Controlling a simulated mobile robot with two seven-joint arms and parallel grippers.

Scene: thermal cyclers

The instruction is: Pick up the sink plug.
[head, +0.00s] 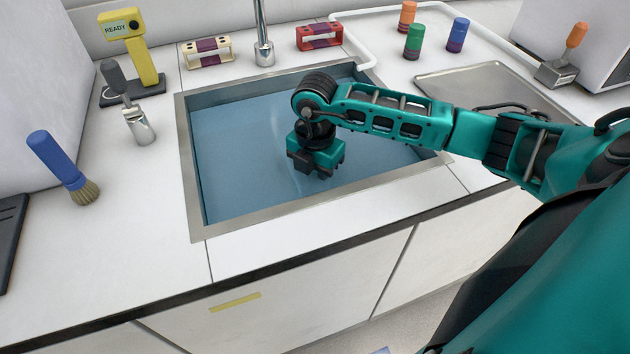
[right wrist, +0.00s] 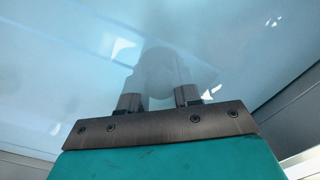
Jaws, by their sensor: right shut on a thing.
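My right gripper (head: 317,170) points down into the sink (head: 190,165), which holds bluish water. In the right wrist view its two fingers (right wrist: 158,92) reach into the water and are shut on a pale, rounded thing, the sink plug (right wrist: 160,70). The plug is blurred by the water, and its lower part and the drain cannot be made out. In the head view the plug is hidden beneath the gripper. My left gripper is not in view.
The faucet (head: 262,45) stands behind the sink. A metal tray (head: 480,80) and several coloured cylinders are to the right. The front counter strip is clear.

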